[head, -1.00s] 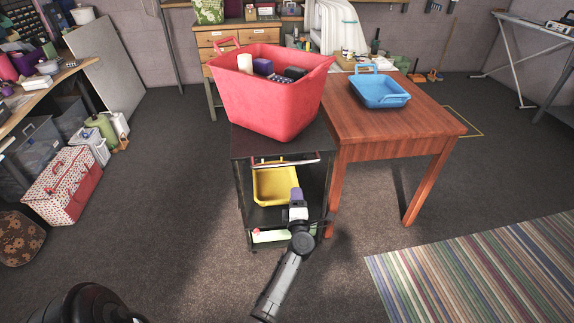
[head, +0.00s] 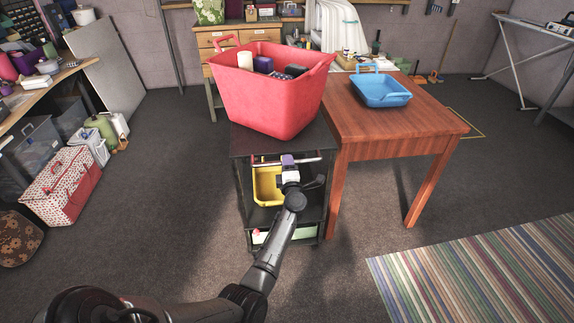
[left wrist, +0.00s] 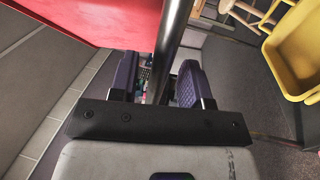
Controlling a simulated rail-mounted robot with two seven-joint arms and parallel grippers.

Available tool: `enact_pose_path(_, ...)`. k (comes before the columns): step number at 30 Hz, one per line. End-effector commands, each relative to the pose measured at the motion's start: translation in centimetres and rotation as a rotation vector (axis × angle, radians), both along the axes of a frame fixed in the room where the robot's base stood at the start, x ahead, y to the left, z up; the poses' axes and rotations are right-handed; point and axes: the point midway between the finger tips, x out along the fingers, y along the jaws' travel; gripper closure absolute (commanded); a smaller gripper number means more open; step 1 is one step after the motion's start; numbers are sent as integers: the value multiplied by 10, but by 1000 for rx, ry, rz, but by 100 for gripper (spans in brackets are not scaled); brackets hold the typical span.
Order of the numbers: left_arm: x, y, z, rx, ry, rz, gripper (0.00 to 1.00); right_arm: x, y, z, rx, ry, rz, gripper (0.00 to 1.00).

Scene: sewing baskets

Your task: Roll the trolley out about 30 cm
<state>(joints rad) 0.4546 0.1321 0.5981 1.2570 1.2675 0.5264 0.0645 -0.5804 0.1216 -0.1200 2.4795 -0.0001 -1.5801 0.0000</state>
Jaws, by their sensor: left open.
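The black trolley (head: 244,142) stands left of the wooden table, with a large red basket (head: 270,98) on its top. A light bar handle (head: 312,159) runs across its front below the top. A yellow basket (head: 266,188) sits on the shelf below, partly hidden by my arm. My left gripper (head: 288,160) is at the handle. In the left wrist view, its purple-padded fingers (left wrist: 157,84) are open, with the dark bar (left wrist: 173,42) running between them. Whether the pads touch it cannot be told. My right gripper is out of view.
The wooden table (head: 385,122) holds a blue tray (head: 380,90) and stands close on the trolley's right. A striped rug (head: 480,275) lies at front right. The carpet in front of the trolley is clear apart from my arm. A dotted box (head: 62,185) stands at left.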

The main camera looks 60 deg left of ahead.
Motion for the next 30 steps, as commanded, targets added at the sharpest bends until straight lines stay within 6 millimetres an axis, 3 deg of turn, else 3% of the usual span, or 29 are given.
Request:
enact_pose_path(16, 5, 11, 3, 0, 0, 0, 57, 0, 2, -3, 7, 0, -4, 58)
enact_pose_path(30, 5, 11, 2, 0, 0, 0, 100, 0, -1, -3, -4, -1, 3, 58)
